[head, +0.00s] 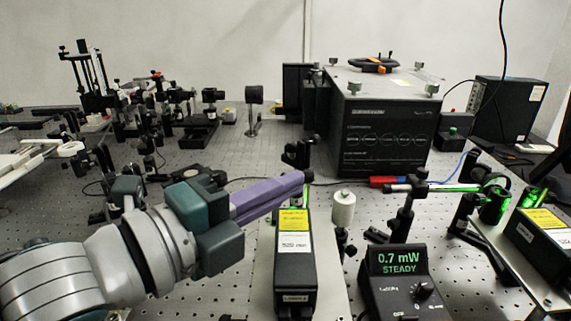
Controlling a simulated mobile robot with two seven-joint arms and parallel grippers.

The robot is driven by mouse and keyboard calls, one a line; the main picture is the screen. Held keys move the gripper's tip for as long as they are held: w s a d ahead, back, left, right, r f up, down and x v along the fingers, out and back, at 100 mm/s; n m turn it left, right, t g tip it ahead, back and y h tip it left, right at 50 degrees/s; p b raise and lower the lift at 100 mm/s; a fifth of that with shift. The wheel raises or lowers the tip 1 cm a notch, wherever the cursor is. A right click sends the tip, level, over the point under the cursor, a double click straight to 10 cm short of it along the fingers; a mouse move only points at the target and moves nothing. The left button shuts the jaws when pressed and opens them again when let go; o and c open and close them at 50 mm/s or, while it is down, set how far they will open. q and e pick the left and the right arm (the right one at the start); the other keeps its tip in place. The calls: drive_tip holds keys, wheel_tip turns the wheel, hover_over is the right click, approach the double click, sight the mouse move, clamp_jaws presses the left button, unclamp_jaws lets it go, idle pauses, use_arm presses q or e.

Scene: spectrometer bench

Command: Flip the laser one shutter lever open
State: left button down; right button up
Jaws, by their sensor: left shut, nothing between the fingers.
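A black laser box (295,268) with a yellow and white label reading 532 nm lies on a light plate at front centre. The small lettering on its near end is too small to read surely. My left gripper (299,180) reaches in from the left, its purple fingers closed together and empty. Its fingertips are over the far end of this laser box and hide part of that end. A thin green glint shows just below the fingertips. I cannot make out the shutter lever or tell whether the fingers touch it. My right gripper is not in view.
A power meter (403,279) reads 0.7 mW STEADY. A white knob-topped post (343,209) stands close right of the fingertips. A second laser box (545,240) and green-lit optics (494,204) are at right. A large black spectrometer box (383,130) stands behind.

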use_arm(q)
drive_tip(key=shift+w+d, duration=0.2)
idle(0.3)
